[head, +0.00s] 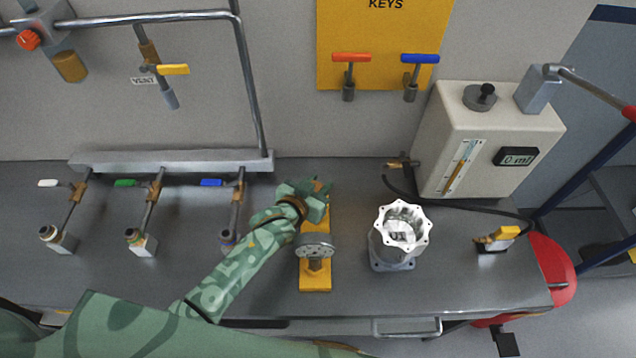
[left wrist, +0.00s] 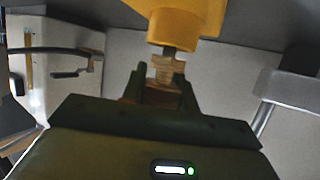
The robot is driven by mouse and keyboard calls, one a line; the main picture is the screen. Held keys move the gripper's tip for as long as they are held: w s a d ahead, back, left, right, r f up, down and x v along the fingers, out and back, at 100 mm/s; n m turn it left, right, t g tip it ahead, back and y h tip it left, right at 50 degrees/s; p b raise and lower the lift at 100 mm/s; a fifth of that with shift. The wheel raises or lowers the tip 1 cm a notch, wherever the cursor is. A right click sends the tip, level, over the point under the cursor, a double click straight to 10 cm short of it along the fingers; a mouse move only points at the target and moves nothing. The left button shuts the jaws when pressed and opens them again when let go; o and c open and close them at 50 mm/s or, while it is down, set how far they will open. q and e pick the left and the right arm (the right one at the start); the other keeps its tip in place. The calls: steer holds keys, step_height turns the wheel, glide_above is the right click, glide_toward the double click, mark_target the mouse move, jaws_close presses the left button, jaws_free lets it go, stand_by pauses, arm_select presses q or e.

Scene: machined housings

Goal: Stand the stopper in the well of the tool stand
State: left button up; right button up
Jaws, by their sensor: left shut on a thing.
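The yellow tool stand (head: 316,283) lies along the bench right of my left arm. In the left wrist view, which looks upside down, its round yellow boss (left wrist: 172,27) is at the top. My left gripper (head: 316,192) is over the stand's far end and shut on the stopper. The stopper (left wrist: 166,70) shows as a stepped brass piece between the fingers, its dark stem meeting the boss. How deep the stem sits in the well cannot be told. In the head view the gripper mostly hides the stopper and the well.
A silver flanged disc (head: 316,247) sits on the stand's near end. A pale machined housing (head: 398,245) stands to its right. A beige test unit (head: 490,140) with a hose is at the back right. Several valves with coloured handles stand on the left. The bench's front left is fairly clear.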

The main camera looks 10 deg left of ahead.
arm_select(q)
steer(key=shift+f, duration=0.35)
steer(key=o, duration=1.1)
